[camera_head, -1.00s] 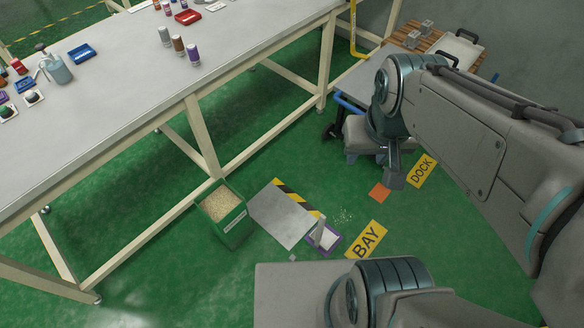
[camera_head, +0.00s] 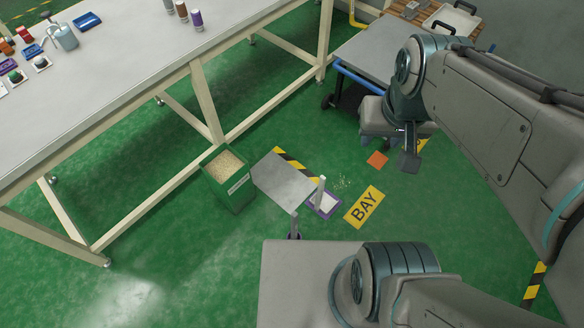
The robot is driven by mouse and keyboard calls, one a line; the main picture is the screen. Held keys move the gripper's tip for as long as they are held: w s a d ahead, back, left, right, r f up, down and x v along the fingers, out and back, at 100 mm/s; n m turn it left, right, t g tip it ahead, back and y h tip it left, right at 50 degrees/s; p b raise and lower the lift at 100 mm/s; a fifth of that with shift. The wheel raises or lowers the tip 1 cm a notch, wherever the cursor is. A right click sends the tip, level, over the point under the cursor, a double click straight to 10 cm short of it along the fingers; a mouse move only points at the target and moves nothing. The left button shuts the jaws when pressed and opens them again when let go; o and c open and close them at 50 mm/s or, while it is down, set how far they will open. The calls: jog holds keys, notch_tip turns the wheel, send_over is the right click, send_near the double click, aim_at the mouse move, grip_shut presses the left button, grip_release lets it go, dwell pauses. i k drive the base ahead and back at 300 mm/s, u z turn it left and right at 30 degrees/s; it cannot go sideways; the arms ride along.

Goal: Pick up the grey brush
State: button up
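A slim grey upright piece (camera_head: 320,190) stands at a small purple tray (camera_head: 329,206) on the floor. A second, darker grey upright piece (camera_head: 294,226) stands nearer, its foot close to the edge of my base. I cannot tell for sure which of the two is the grey brush. My gripper (camera_head: 409,162) hangs at the end of my arm at the right, well right of both pieces and apart from them. Its fingers are too small and dark to show whether they are open, and I see nothing held.
A grey plate (camera_head: 282,182) with a striped edge lies by the tray. A green bin (camera_head: 229,190) of grains stands left of it. Scattered bits (camera_head: 342,184) and a yellow BAY sign (camera_head: 364,207) lie to the right. A long workbench (camera_head: 110,95) fills the left; a cart (camera_head: 372,58) stands behind.

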aim_at(294, 217)
jog(key=u, duration=0.2)
jog(key=k, duration=1.3)
jog(key=u, duration=0.4)
jog(key=i, duration=0.5)
jog(key=u, duration=0.05)
